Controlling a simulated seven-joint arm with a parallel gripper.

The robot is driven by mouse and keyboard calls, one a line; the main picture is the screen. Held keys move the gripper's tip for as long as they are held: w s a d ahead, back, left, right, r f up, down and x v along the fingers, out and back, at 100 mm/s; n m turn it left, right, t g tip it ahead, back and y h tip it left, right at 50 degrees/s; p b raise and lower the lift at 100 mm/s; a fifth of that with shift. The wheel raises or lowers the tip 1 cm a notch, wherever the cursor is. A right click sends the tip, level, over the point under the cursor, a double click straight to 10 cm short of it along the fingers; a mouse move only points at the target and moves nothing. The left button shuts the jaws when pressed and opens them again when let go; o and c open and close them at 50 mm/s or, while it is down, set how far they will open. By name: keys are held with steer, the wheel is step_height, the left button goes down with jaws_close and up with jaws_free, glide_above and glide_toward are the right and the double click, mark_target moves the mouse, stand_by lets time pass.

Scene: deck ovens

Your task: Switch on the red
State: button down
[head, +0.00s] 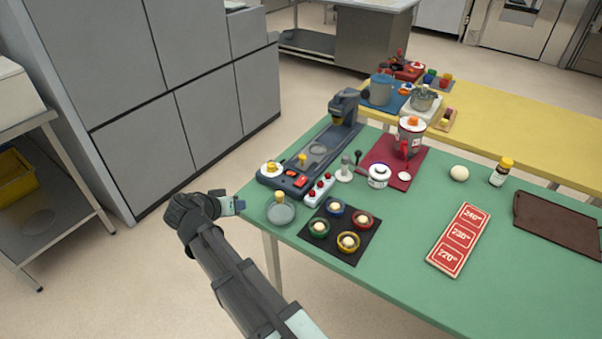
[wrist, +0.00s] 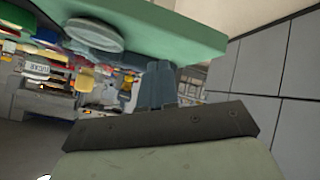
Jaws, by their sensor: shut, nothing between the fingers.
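A dark grey machine (head: 318,150) with an upright head stands at the left end of the green table. A red rocker switch (head: 296,180) sits on its front, by a white dial with a yellow knob (head: 272,168). I cannot tell whether any is on. A red machine (head: 401,70) stands on the yellow table behind. My gripper (head: 240,205) is shut and empty at the green table's left edge, left of the switches and apart from them.
A glass dish with a yellow-knobbed lid (head: 281,210) sits near my gripper. A black mat (head: 340,252) holds several coloured bowls. A red temperature card (head: 459,238) and a brown board (head: 556,226) lie to the right. Grey cabinets (head: 170,90) stand left, with free floor between.

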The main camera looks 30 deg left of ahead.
steer(key=w+d+r+m+g+h, duration=0.1)
steer(key=w+d+r+m+g, duration=0.3)
steer(key=w+r, duration=0.5)
steer(key=m+g, duration=0.2)
glide_toward(303, 177)
steer(key=x, duration=0.7)
steer(key=shift+s+d, duration=0.1)
